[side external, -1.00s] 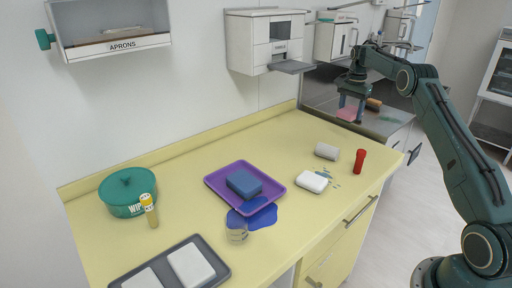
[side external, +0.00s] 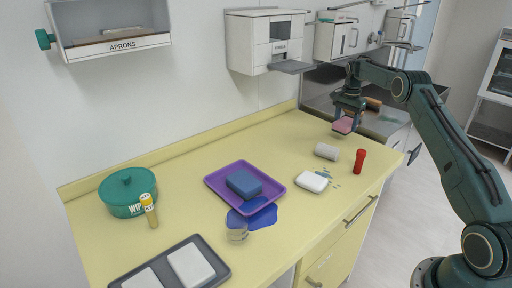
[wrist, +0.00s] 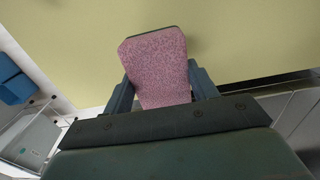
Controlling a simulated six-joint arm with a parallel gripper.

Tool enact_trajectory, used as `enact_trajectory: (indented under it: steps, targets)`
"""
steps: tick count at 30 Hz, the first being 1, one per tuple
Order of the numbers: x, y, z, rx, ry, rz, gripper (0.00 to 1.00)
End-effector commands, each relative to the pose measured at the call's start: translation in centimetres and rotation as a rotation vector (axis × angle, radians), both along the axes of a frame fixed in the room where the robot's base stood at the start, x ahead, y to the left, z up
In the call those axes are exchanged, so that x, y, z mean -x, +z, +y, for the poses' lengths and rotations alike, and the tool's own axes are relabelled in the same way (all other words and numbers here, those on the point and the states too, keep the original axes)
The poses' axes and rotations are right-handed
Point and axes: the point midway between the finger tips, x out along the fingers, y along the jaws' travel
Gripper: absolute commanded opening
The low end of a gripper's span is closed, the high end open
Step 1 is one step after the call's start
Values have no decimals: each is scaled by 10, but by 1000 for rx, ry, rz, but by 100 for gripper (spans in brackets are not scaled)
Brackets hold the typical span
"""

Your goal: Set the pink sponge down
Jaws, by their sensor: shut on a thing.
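The pink sponge (side external: 343,126) is in my gripper (side external: 345,120), held above the far right end of the yellow counter (side external: 290,135), near the metal sink area. In the wrist view the pink speckled sponge (wrist: 158,62) sits between the two fingers of my gripper (wrist: 162,88), which are shut on its sides. Bare yellow counter (wrist: 235,35) shows beyond it. How high the sponge is above the surface is hard to tell.
A grey-white roll (side external: 326,151), a red bottle (side external: 359,161) and a white block (side external: 312,181) stand nearby. A purple tray (side external: 216,182) holds a blue sponge (side external: 244,184). The counter's back right is clear. Wall dispensers (side external: 265,42) hang behind.

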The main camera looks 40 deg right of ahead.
Motion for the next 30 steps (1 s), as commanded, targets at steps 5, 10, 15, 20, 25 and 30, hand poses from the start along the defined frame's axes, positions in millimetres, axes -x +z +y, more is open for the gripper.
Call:
enact_trajectory:
  steps: [5, 10, 15, 20, 25, 30]
  targets:
    - [1, -14, 0, -2, 0, 2, 37]
    - [1, -33, 0, -2, 0, 3, 37]
    - [0, -40, 0, 0, 0, 0, 37]
    - [0, -39, 0, 0, 0, 0, 37]
    - [0, -42, 0, -1, 0, 1, 37]
    - [0, -42, 0, 0, 0, 0, 79]
